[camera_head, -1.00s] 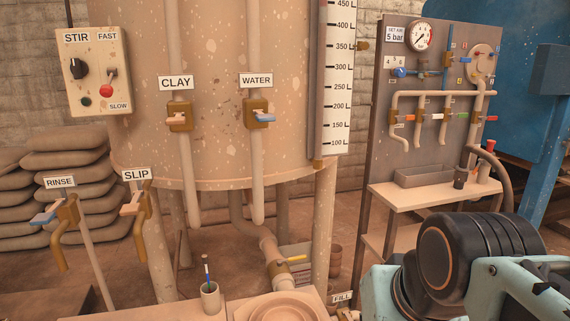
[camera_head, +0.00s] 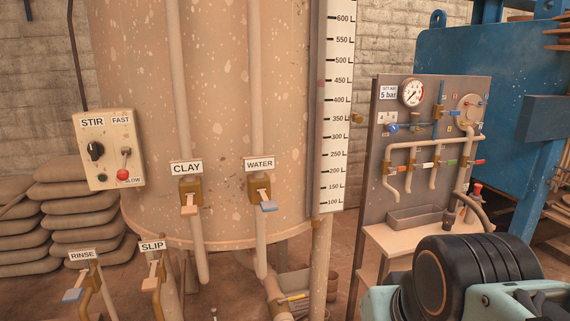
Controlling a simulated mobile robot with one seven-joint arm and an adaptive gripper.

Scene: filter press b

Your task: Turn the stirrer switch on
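The cream STIR control box (camera_head: 109,151) is fixed at the left front of the big speckled tank. It carries a black rotary knob (camera_head: 95,151), which I take as the stirrer switch. Its pointer position is too small to read surely. To its right, a lever with a red ball (camera_head: 123,174) hangs down between the FAST and SLOW labels, with the ball at the SLOW end. A small dark green button or lamp (camera_head: 102,178) sits below the knob. My arm shows at the lower right, far from the box. My gripper's fingers are not in view.
The tank (camera_head: 225,110) has CLAY (camera_head: 189,204) and WATER (camera_head: 266,203) valves on its front. RINSE (camera_head: 73,295) and SLIP (camera_head: 153,270) valves stand below the box. Sacks (camera_head: 70,215) are stacked at the left. A gauge board (camera_head: 412,180) stands at the right.

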